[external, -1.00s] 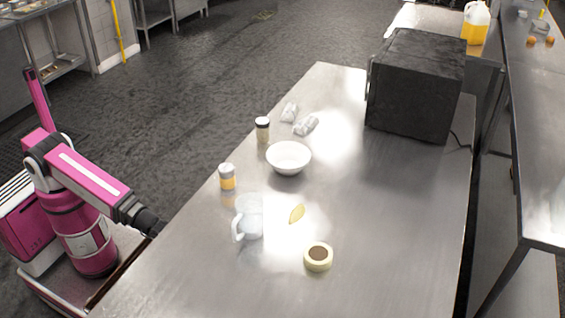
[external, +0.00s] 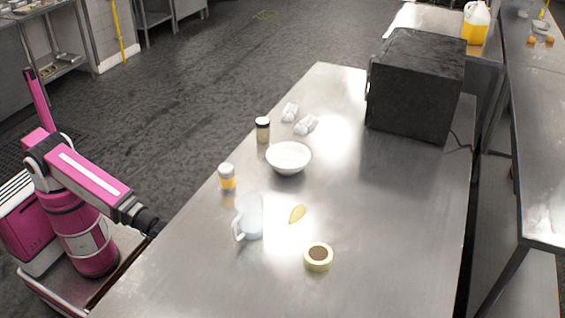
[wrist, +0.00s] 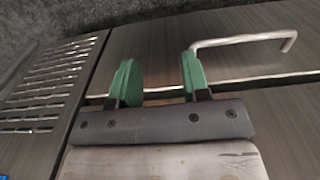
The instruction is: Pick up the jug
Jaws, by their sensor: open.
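The jug (external: 252,217) is clear, pale bluish and has a handle at its left. It stands on the steel table (external: 205,275) toward the near left edge in the external view. In the wrist view my gripper (wrist: 155,80) has two green fingertips set well apart with nothing between them. In the external view my arm reaches down past the table's left edge, and the gripper itself is hidden there. The gripper is left of the jug and clear of it. The jug does not show in the wrist view.
A metal handle (wrist: 245,40) and a slotted panel (wrist: 50,85) lie below the gripper.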

